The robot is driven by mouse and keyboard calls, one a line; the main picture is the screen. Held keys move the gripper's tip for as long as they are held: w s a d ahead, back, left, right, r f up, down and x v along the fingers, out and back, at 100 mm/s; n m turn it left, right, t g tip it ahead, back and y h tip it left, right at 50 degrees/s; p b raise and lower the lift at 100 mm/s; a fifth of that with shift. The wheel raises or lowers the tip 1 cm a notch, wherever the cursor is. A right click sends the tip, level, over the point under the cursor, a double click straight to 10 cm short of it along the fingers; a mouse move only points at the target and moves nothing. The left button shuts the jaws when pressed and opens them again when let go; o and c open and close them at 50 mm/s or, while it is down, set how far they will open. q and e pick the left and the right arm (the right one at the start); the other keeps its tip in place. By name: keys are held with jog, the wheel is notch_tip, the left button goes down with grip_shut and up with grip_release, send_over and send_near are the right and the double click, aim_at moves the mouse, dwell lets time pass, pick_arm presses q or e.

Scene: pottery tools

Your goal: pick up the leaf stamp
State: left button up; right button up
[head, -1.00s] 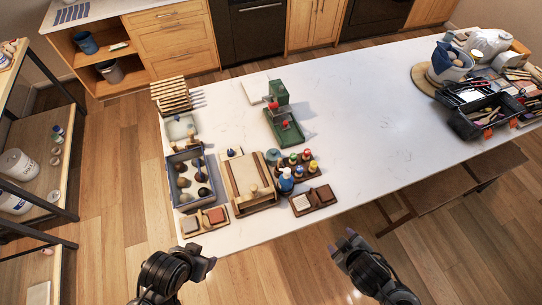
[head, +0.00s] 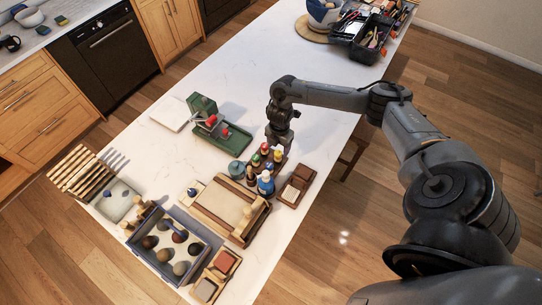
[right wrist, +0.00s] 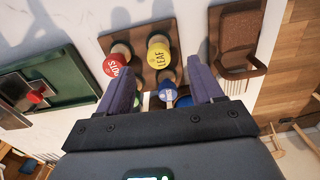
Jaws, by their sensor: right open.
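The leaf stamp has a yellow knob lettered "LEAF" and stands upright on a small wooden stamp rack. It shows in the right wrist view (right wrist: 158,53) and as a yellow top in the head view (head: 278,156). A red-knobbed stamp (right wrist: 117,65) stands beside it, with a blue one (right wrist: 168,93) nearer my palm and a green one partly hidden by my finger. My right gripper (right wrist: 160,72) is open and empty, its fingers pointing toward the rack on either side of the leaf stamp. In the head view the gripper (head: 279,138) hovers just behind the stamps. My left gripper is out of view.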

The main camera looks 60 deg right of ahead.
aim_at(278, 153)
notch_tip(278, 153, down, 2)
jog(key=shift+f, duration=0.65)
jog(key=shift+f+p, duration=0.5)
jog(key=shift+f, duration=1.65)
jog(key=shift+c, duration=0.3)
jog(key=shift+w, duration=0.1)
jog(key=c, duration=1.1)
jog(key=shift+r, duration=0.2)
